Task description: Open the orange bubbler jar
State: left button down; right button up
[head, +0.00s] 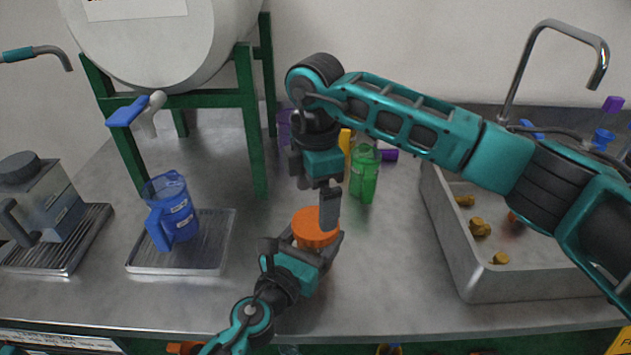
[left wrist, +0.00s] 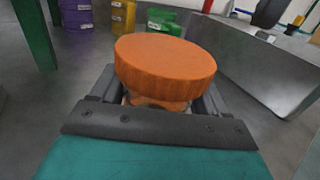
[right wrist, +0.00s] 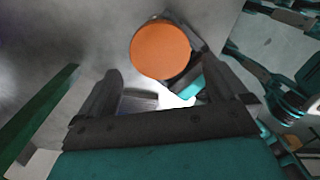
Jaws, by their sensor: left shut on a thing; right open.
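The orange bubbler jar's round orange lid (head: 316,227) shows in the middle of the counter in the head view. It fills the centre of the left wrist view (left wrist: 165,66), with a little of the jar below it. My left gripper (head: 318,245) is shut around the jar just under the lid; its fingers show on both sides in the left wrist view. My right gripper (head: 329,208) points down above the lid. In the right wrist view its fingers (right wrist: 155,92) are apart and empty, and the lid (right wrist: 161,50) lies beyond them. Most of the jar body is hidden.
A green jar (head: 364,172) stands behind, with yellow and purple ones near it. A metal sink (head: 455,285) holding yellow-brown pieces is at right. A blue jug (head: 171,210) stands on a metal tray (head: 212,258) at left, near the green tank stand (head: 247,120).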

aim_at(315, 222)
jog(key=shift+f, duration=2.7)
jog(key=shift+c, duration=0.4)
